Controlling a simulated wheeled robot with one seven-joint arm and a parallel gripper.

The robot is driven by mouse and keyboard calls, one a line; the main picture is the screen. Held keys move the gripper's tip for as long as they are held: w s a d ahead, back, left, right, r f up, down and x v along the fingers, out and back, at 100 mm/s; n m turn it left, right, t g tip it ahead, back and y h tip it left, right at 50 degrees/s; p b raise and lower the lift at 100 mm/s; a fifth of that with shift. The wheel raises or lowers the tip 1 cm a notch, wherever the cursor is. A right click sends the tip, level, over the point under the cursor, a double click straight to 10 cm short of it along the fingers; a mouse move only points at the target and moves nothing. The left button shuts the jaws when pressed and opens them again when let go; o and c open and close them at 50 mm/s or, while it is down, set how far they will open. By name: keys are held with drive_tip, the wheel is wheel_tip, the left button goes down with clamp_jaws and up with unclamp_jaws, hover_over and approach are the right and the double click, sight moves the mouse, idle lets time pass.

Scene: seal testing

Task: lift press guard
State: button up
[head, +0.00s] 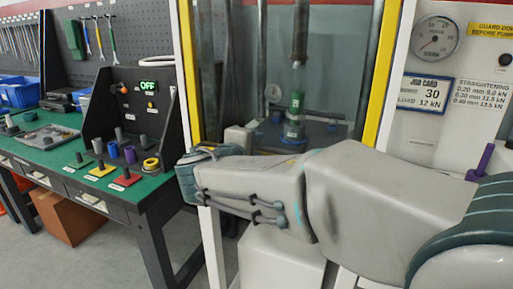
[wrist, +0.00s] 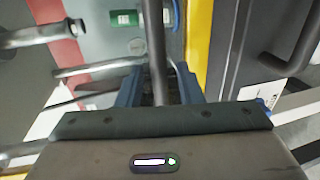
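The press guard is a clear panel with yellow edging (head: 186,60) at the front of the press in the head view. A yellow edge strip (wrist: 197,45) shows in the wrist view. A dark bar (wrist: 154,35), seemingly the guard's handle, runs between the two blue fingers of my gripper (wrist: 157,84). The fingers stand apart, one on each side of the bar, with narrow gaps visible. In the head view my arm's end hides the fingers and the bar. Behind the guard, a green part (head: 296,101) stands above a blue ring in the press.
A green-topped bench (head: 40,155) with pegs, coloured plates and a control box (head: 137,105) reading OFF stands at left. A gauge (head: 435,38) and job card (head: 424,92) are on the white panel at right. My arm crosses in front of the press.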

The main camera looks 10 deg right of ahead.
drive_tip(key=shift+w+d, duration=0.15)
clamp_jaws()
drive_tip(key=shift+d, duration=0.1)
wheel_tip(320, 180, up, 26)
drive_tip(key=p, duration=1.3)
drive_tip(key=shift+r, duration=0.25)
unclamp_jaws()
